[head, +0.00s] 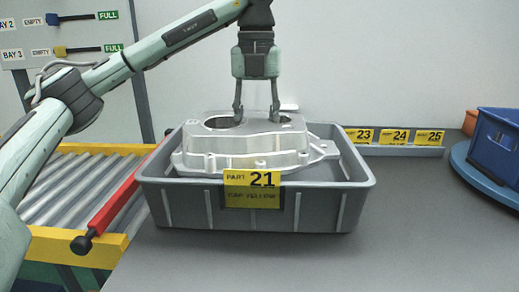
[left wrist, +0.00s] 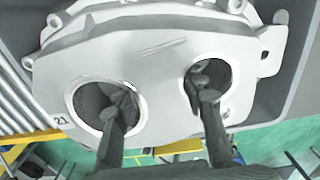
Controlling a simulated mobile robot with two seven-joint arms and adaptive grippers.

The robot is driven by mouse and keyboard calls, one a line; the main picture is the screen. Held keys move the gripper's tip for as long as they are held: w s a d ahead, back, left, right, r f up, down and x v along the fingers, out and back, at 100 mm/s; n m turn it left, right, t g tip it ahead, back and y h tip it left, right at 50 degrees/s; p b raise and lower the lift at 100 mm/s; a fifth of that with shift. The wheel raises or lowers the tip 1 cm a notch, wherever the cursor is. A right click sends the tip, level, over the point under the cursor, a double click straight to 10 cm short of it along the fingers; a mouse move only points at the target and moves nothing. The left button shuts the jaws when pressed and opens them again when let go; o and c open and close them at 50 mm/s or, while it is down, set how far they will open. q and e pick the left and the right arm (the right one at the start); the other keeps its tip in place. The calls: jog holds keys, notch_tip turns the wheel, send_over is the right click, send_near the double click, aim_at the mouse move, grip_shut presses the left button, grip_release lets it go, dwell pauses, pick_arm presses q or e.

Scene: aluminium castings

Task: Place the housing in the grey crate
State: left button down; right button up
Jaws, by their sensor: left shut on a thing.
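The housing (head: 245,146) is a silver-grey aluminium casting with two round bores. It sits level within the outline of the grey crate (head: 327,208), its upper part standing above the rim. The front wall and label hide its underside, so I cannot tell whether it rests on the crate floor. My left gripper (head: 257,113) points straight down from above, with one finger in each bore, shut on the housing. The left wrist view shows the housing (left wrist: 155,55) with the gripper (left wrist: 158,97) fingers inside both bores and a "21" mark. My right gripper is not in view.
The crate's front label (head: 252,190) reads Part 21, cap yellow. A roller conveyor (head: 65,185) with yellow rails and a red bar lies left. Yellow labels 23, 24 and 25 (head: 394,137) stand behind right. A blue bin (head: 497,145) stands at the far right. The grey bench between is clear.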

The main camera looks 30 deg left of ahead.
pick_arm(q)
jog(key=shift+f, duration=0.9)
notch_tip(320, 180, down, 2)
jog(key=shift+b, duration=0.3)
jog(key=shift+f, duration=0.45)
jog(key=shift+w+f+b, duration=0.1)
jog(key=shift+f+b, duration=0.25)
jog(key=shift+f, duration=1.45)
jog(key=c, duration=0.9)
grip_release()
jog(key=shift+f, duration=0.1)
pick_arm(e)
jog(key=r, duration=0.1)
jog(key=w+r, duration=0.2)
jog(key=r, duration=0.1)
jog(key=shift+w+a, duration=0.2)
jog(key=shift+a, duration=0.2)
